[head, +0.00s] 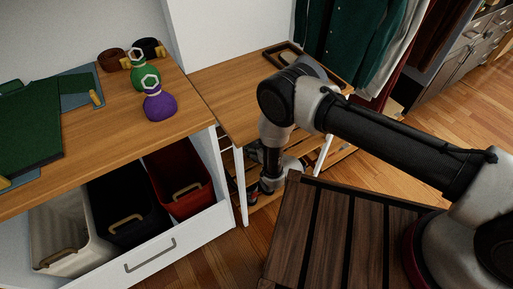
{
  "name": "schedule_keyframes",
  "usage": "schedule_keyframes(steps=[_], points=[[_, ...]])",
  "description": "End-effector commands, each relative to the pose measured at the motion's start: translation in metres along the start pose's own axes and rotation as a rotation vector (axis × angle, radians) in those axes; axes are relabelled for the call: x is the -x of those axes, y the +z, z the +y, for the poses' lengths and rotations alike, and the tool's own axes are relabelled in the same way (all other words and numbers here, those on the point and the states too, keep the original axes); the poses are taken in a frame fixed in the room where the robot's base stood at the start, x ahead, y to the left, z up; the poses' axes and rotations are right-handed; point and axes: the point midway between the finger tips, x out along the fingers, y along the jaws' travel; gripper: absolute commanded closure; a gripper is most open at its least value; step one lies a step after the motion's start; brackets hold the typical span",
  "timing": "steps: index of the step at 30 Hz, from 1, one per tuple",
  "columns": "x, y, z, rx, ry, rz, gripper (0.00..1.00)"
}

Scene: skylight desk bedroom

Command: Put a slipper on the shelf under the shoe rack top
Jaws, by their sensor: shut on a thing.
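The shoe rack (228,98) has a wooden top and lower slatted shelves, and stands right of the white drawer unit. My gripper (264,186) is low at the rack's open front, below the level of the top. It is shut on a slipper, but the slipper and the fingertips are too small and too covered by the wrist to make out. I cannot tell whether the slipper touches a shelf. Small dark and reddish shapes show inside the rack, left of the gripper, and are unclear.
A dark tray (271,55) lies on the rack top. The open drawer (190,243) with several bins juts out at lower left. Green (145,77) and purple (159,104) pouches stand on the wooden surface above. Clothes (345,35) hang behind the rack.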

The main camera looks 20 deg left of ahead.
Motion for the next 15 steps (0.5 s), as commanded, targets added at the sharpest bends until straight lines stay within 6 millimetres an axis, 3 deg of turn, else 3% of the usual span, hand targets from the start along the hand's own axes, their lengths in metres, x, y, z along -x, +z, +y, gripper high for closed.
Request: schedule_keyframes(steps=[6,15], points=[[-0.012,0.032,0.0,0.0,0.0,-0.002,0.54],[-0.015,0.036,0.0,0.0,0.0,-0.001,0.54]])
